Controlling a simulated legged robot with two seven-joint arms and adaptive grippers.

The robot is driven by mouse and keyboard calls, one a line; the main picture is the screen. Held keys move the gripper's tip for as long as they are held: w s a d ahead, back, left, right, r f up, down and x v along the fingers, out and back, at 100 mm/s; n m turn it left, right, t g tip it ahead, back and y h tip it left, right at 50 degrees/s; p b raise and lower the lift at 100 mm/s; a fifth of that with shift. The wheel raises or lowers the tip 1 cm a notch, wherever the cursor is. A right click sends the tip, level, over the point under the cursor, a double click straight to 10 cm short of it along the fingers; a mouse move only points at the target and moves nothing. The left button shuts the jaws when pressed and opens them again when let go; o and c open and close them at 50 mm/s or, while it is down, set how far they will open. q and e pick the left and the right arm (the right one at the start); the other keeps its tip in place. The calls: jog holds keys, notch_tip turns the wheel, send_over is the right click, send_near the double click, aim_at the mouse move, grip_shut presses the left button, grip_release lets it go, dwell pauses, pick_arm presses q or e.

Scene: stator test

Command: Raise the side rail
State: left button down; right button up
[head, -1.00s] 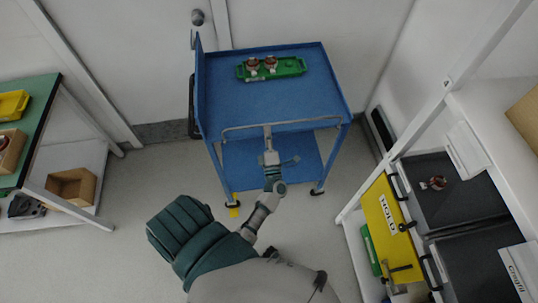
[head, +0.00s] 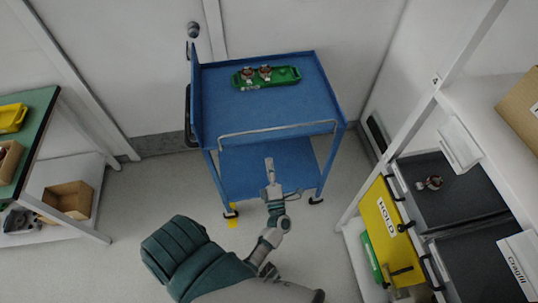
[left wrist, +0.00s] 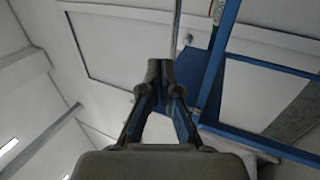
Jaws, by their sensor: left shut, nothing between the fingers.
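A blue cart (head: 266,106) stands against the back wall. Its grey metal side rail (head: 278,128) runs along the near edge of the top shelf, both ends bent down towards that edge. In the picture the bar crosses in front of the shelf surface. My left gripper (head: 269,162) is shut and empty, on the near side of the cart and apart from the rail. In the left wrist view the closed fingertips (left wrist: 160,66) hold nothing; blue cart frame (left wrist: 218,65) lies to their right. My right gripper is not in view.
A green tray (head: 284,77) with two copper-coloured parts sits on the cart's top shelf. A green-topped bench (head: 38,118) stands at left. A rack with dark bins (head: 455,205) and a yellow HOLD panel (head: 380,210) stands at right.

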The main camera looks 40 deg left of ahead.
pick_arm(q)
jog(key=w+d+f+m+t+h, duration=0.2)
jog(key=d+f+m+t+h, duration=0.1)
jog(key=d+f+m+h, duration=1.05)
jog(key=s+d+f+m+g+h, duration=0.1)
jog(key=s+f+m+g+h, duration=0.2)
jog(key=f, duration=0.4)
jog(key=s+d+f+m+g+h, duration=0.2)
jog(key=f+m, duration=0.3)
jog(key=f, duration=0.1)
jog(key=s+a+f+m+g, duration=0.1)
jog(key=s+f+m+g, duration=0.1)
jog(key=s+f, duration=0.3)
jog(key=s+a+f+m+g+y, duration=0.1)
jog(key=s+f+g, duration=0.4)
jog(key=s, duration=0.5)
jog(key=s+a+f+m+g, duration=0.3)
jog(key=s+f+m+g, duration=0.1)
jog(key=s+f, duration=0.3)
jog(key=shift+s+a+m, duration=0.25)
jog(key=shift+s+m, duration=0.2)
jog(key=shift+m, duration=0.2)
jog(key=shift+s, duration=0.1)
